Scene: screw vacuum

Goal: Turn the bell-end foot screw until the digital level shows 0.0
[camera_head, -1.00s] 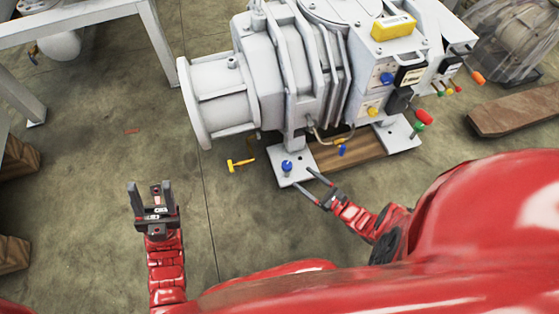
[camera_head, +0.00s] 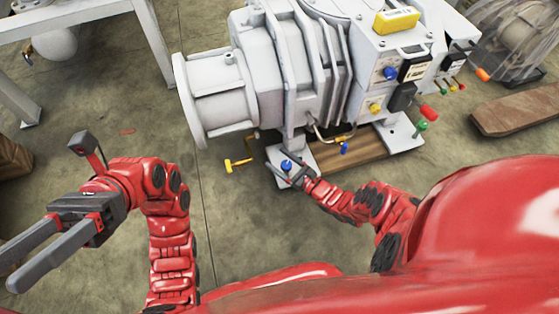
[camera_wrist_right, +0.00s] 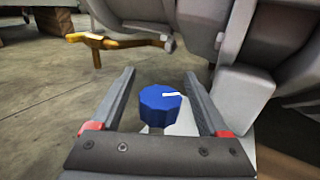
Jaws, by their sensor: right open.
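The foot screw has a blue ribbed knob (camera_head: 286,165) with a white mark on top, at the bell end of the grey machine (camera_head: 300,60). My right gripper (camera_head: 284,172) is open at the knob. In the right wrist view the blue knob (camera_wrist_right: 160,104) stands between the two open fingers, with a visible gap on each side. A yellow box (camera_head: 396,21) on top of the machine looks like the digital level; its reading cannot be made out. My left gripper (camera_head: 14,266) is open and empty at the lower left, away from the machine.
A yellow T-handle (camera_head: 236,165) stands out left of the foot plate; a yellow handle also shows in the right wrist view (camera_wrist_right: 115,41). Wood (camera_head: 350,155) lies under the machine. A bench frame (camera_head: 75,20) stands upper left. Floor in front is clear.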

